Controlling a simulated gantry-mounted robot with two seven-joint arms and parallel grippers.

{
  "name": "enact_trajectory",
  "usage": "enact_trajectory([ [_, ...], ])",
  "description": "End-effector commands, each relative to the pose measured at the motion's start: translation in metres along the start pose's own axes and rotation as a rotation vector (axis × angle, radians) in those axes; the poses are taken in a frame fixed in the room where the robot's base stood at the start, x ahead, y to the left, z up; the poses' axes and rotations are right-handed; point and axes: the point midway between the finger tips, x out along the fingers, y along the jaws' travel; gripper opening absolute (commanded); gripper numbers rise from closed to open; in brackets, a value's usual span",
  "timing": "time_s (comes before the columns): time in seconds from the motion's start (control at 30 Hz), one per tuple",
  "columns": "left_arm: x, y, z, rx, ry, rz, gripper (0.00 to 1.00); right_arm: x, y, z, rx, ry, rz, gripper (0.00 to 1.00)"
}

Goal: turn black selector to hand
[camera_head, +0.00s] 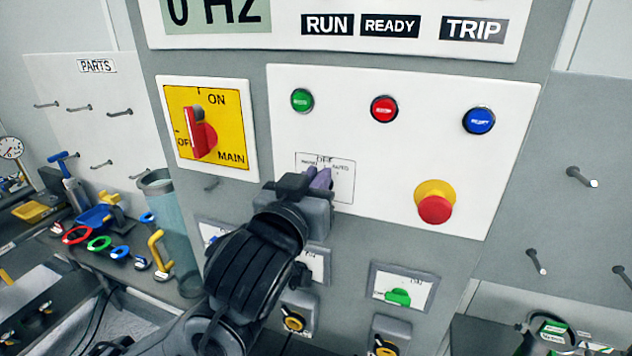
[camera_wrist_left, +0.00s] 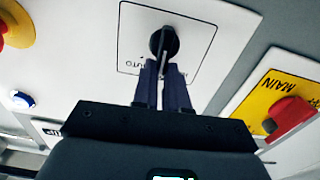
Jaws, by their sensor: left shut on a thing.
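The black selector (camera_wrist_left: 164,40) is a round knob with a narrow handle. It sits on a white label plate (camera_head: 345,187) on the control panel, marked OFF at the top and AUTO to the right. My left gripper (camera_head: 320,179) is in front of this plate and hides the selector in the head view. In the left wrist view, which sees the panel turned over, the two dark purple fingers (camera_wrist_left: 163,74) are shut on the selector's handle, one on each side. Which mark the handle points to cannot be told. My right gripper is not in view.
A yellow main switch with a red handle (camera_head: 201,138) is left of the gripper. Green (camera_head: 302,100), red (camera_head: 384,109) and blue (camera_head: 479,121) buttons are above and right. A red emergency stop (camera_head: 435,209) protrudes at the right. Yellow-and-black knobs (camera_head: 294,319) protrude below.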

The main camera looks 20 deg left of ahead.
Motion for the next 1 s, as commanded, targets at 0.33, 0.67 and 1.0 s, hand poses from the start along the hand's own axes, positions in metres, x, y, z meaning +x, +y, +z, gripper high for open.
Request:
enact_trajectory([
  [0.33, 0.000, -0.005, 0.004, -0.229, 0.002, 0.002, 0.00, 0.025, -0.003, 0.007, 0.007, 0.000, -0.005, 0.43],
  [0.67, 0.000, -0.013, 0.005, -0.508, 0.003, 0.002, 0.00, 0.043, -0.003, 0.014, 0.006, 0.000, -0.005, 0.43],
  [1.0, 0.000, -0.017, 0.006, -0.700, 0.002, 0.001, 0.00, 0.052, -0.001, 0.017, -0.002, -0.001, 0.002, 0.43],
])
